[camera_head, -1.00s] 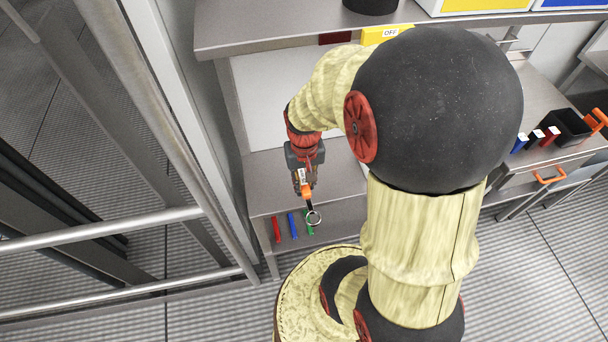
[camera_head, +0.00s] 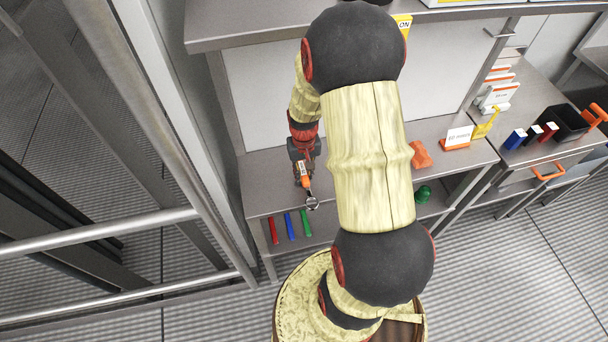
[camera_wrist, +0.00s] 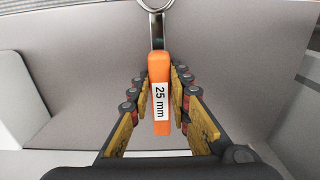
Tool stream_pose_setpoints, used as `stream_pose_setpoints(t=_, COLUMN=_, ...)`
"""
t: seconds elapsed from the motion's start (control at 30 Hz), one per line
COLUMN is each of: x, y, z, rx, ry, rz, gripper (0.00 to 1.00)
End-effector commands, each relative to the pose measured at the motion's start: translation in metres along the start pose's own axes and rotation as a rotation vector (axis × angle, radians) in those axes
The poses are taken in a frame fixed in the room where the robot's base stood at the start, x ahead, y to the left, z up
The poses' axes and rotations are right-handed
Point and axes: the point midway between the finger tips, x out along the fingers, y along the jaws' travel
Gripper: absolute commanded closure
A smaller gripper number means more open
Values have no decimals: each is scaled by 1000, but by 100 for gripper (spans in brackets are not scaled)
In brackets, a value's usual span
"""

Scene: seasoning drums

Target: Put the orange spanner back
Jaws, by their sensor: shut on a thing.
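The orange spanner (camera_wrist: 159,62) has an orange handle with a white "25 mm" label and a metal ring end. My gripper (camera_wrist: 160,88) is shut on its handle, with a jaw on each side; the ring end points away, cut off at the wrist view's top edge. In the head view my gripper (camera_head: 304,178) holds the spanner (camera_head: 306,184) with its ring near the front edge of the grey worktop (camera_head: 262,198). The gap between spanner and worktop cannot be judged.
Red (camera_head: 273,231), blue (camera_head: 290,226) and green (camera_head: 306,222) handles lie on the lower shelf below the worktop's front edge. A shelf (camera_head: 235,27) overhangs at the back. An orange object (camera_head: 421,155) and a sign (camera_head: 458,138) stand to the right.

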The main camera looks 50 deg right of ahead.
Motion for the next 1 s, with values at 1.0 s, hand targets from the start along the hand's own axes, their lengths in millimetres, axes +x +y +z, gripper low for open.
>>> stream_pose_setpoints(t=1.0, x=5, y=0, z=0, rx=0, ry=2, rz=0, gripper=63)
